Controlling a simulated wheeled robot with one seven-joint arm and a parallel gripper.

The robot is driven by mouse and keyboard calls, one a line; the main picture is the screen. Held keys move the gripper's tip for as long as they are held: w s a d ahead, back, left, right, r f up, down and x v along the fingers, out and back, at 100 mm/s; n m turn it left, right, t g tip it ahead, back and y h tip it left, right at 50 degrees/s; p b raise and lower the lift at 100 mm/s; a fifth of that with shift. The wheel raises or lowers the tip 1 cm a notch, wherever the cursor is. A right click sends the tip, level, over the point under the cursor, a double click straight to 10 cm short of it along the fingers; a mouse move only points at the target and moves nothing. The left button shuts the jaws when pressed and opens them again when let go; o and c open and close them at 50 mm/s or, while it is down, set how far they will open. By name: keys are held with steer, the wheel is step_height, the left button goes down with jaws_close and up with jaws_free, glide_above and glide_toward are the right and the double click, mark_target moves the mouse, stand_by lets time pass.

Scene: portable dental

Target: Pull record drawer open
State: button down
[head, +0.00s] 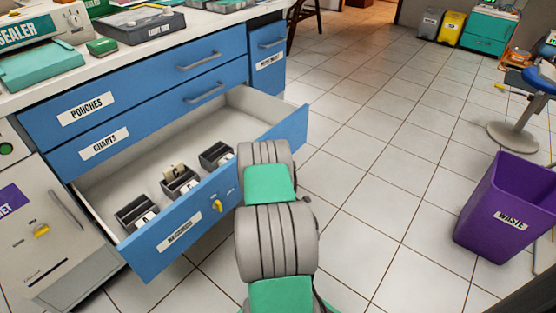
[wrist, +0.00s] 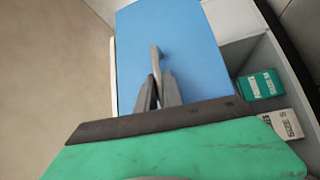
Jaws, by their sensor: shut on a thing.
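The open drawer (head: 190,235) is blue-fronted with a white label too small to read surely, and stands well out from the cabinet below the CHARTS drawer. Three dark bins with cards or small items sit inside it. A yellow piece (head: 217,205) is on its front. My arm covers part of that front, and my gripper is hidden in the head view. In the wrist view, my gripper (wrist: 158,80) is shut on a grey handle (wrist: 155,58) on a blue front (wrist: 190,50). The frames do not clearly show whether this is the same drawer.
The POUCHES drawer (head: 130,95) and CHARTS drawer (head: 150,125) are shut. A purple waste bin (head: 510,215) and a blue stool (head: 540,80) stand at the right. A green box (wrist: 260,85) and a white box (wrist: 285,125) lie beside the blue front.

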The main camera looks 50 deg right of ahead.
steer(key=c, duration=1.8)
jaws_free()
steer(key=shift+o, duration=0.2)
steer(key=b+v, duration=0.1)
steer(key=v, duration=0.7)
steer(key=shift+d, duration=0.1)
